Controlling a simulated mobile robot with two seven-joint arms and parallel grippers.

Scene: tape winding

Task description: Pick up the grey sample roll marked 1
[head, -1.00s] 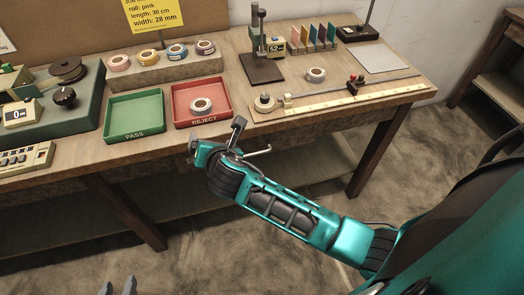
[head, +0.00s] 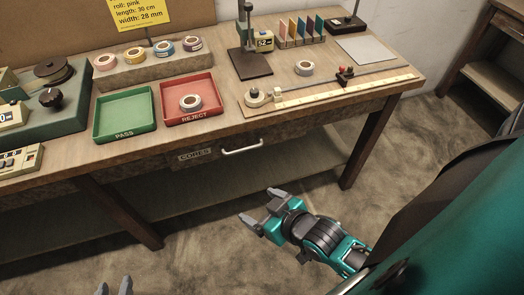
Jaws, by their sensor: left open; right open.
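A pale greyish roll (head: 190,102) lies flat in the red REJECT tray (head: 212,118). Another pale grey roll (head: 304,68) lies on the table right of the tray. No mark 1 is readable on either, so I cannot tell which is the sample roll. My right gripper (head: 258,205) is open and empty, in front of the table and below its edge, well apart from both rolls. My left gripper (head: 114,288) shows only its fingertips at the bottom edge; they are apart with nothing between them.
A green PASS tray (head: 124,135) is left of the red one. A ruler board (head: 345,94) lies at the right, near a stand (head: 250,66). A drawer handle (head: 242,147) projects below the table edge.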

